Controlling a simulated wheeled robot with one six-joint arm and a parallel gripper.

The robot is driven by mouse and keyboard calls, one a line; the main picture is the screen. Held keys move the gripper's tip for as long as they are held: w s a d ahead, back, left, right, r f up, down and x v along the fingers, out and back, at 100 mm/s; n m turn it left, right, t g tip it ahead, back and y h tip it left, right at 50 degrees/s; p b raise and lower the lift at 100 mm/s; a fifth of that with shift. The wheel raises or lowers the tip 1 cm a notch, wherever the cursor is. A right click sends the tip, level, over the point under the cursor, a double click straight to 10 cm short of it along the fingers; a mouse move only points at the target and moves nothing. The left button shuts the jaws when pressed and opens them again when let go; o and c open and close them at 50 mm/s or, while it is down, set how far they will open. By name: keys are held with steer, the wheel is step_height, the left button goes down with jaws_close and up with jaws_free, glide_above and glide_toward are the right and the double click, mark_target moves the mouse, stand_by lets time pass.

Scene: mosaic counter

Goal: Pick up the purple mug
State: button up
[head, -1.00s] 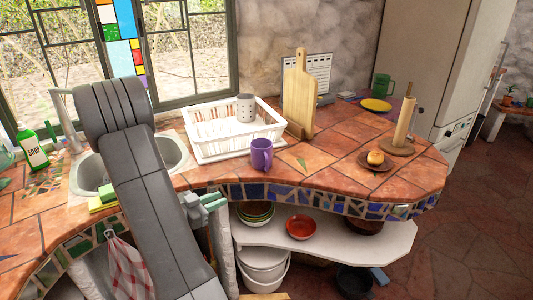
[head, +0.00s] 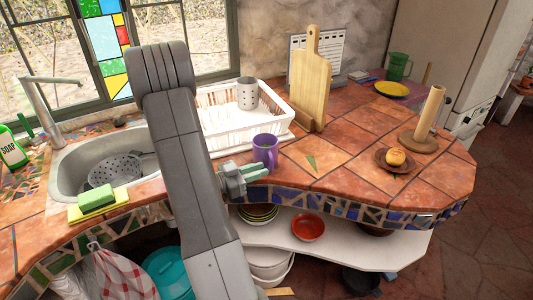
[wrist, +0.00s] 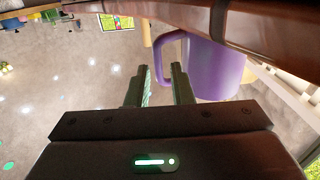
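The purple mug (head: 265,151) stands upright on the tiled counter (head: 345,148), near its front edge and in front of the dish rack. My gripper (head: 250,172) is just to the left of the mug and close to it, at about counter-edge height. The picture there appears upside down.
A white dish rack (head: 222,128) with a grey cup (head: 247,93) stands behind the mug. A cutting board (head: 310,80) leans at the back. The sink (head: 75,170) is left of my arm. A shelf (head: 340,245) with bowls lies below the counter.

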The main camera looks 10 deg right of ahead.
mark_target(267, 155)
steer(key=x, duration=0.2)
steer(key=p+x, duration=0.1)
steer(key=x, duration=0.1)
steer(key=r+x, duration=0.1)
steer(key=x, duration=0.1)
steer(key=shift+s+d+p, duration=0.1)
steer(key=shift+d+p, duration=0.05)
steer(key=shift+p, duration=0.2)
steer(key=shift+d+f, duration=0.1)
steer(key=shift+d, duration=0.15)
jaws_close()
